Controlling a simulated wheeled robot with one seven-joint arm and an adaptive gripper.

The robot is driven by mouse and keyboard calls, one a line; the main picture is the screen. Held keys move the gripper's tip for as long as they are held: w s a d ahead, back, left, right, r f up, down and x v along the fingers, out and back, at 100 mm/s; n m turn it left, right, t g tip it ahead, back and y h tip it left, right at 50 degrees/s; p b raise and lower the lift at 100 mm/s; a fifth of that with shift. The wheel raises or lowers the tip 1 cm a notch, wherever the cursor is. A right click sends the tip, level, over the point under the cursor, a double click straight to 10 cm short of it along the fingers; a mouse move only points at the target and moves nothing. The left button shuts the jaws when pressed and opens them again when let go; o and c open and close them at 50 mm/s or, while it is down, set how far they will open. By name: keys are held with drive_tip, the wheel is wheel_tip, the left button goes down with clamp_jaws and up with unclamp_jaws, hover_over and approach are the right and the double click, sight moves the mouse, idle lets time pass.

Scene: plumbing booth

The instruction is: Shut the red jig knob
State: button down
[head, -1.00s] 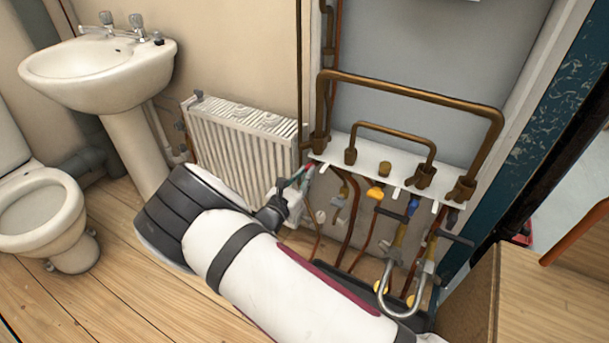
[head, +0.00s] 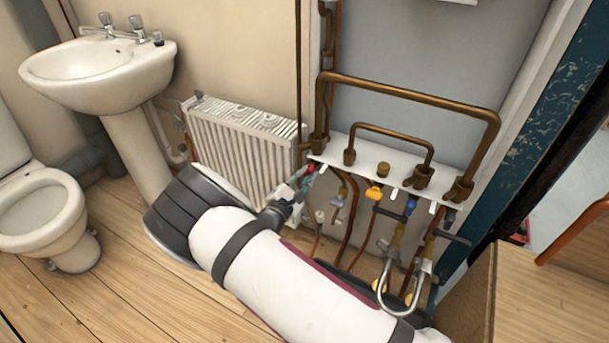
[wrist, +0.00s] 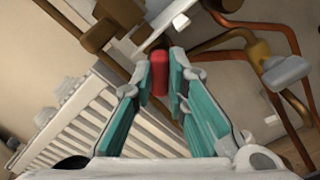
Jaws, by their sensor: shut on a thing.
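The red jig knob (wrist: 159,73) sits between my fingertips in the wrist view. It also shows as a small red spot in the head view (head: 310,169), at the left end of the white jig shelf (head: 345,148). My gripper (wrist: 161,80) has its two teal-padded fingers closed on the sides of the knob. In the head view my gripper (head: 303,181) reaches up to the knob from the lower left. The knob's underside and its turn position cannot be made out.
A white radiator (head: 240,145) stands close to the left of my gripper. Copper pipes (head: 410,95) arch above the shelf. A yellow knob (head: 375,194), a blue knob (head: 411,205) and more pipework hang to the right. Open wooden floor (head: 110,260) lies at the lower left.

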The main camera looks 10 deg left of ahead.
drive_tip(key=m, duration=0.4)
drive_tip(key=shift+f+m, duration=0.1)
drive_tip(key=shift+m, duration=0.2)
drive_tip(key=m, duration=0.4)
drive_tip(key=shift+d+f+m+p, duration=0.1)
drive_tip(key=shift+f+m+p, duration=0.05)
drive_tip(key=shift+m+p, duration=0.2)
drive_tip(key=shift+s+m, duration=0.1)
drive_tip(key=shift+m, duration=0.15)
drive_tip(key=c, duration=1.6)
unclamp_jaws()
drive_tip(key=v, duration=1.2)
